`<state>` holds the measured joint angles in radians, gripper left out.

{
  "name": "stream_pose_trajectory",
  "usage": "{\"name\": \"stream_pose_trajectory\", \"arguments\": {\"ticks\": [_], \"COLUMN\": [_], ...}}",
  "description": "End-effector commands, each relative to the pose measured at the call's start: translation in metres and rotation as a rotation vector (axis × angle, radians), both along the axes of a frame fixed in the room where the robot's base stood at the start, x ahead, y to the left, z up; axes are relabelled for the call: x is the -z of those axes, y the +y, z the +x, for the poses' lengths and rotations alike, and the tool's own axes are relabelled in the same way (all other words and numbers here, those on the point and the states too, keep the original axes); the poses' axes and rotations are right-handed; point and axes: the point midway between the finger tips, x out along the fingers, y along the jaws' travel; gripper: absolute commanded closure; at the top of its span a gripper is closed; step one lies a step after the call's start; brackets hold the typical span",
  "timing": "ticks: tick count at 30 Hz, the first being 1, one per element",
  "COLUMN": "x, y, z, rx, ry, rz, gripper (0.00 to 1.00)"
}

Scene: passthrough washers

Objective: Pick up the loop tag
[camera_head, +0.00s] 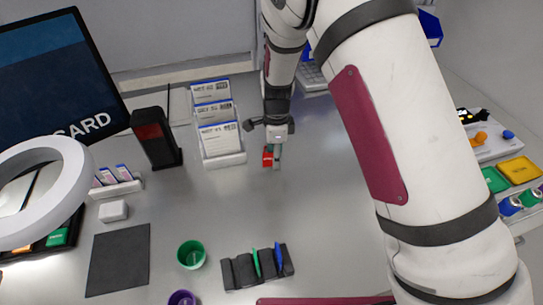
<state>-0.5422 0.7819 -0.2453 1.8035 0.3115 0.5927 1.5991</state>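My gripper (270,142) points down over the grey table, near the middle of the picture, just right of a rack of white cards. A small red piece (268,157) with a grey-green part beside it shows right at its fingertips. I cannot tell whether the fingers hold this piece or only stand over it, nor whether it is the loop tag. Small coloured pieces with ring-like shapes, one of them green (529,199), stand at the far right edge. They are too small to identify surely.
The card rack (225,160) and a black-and-red box (155,138) stand left of my gripper. A green cup (191,254), a dark slotted holder (240,272) and a dark mat (118,258) lie nearer. My arm covers much of the right side. The middle table is clear.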

Motion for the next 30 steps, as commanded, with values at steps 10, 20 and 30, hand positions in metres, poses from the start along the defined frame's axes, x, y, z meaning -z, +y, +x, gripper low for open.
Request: {"name": "stream_pose_trajectory", "arguments": {"ticks": [10, 20, 30], "x": [-0.021, -0.043, -0.051], "y": [0.000, 0.014, 0.033], "z": [0.001, -0.050, -0.128], "rx": [0.000, -0.005, -0.004], "ry": [-0.001, 0.004, 0.002], "rz": [0.001, 0.000, -0.001], "gripper": [0.71, 0.71, 0.71]}}
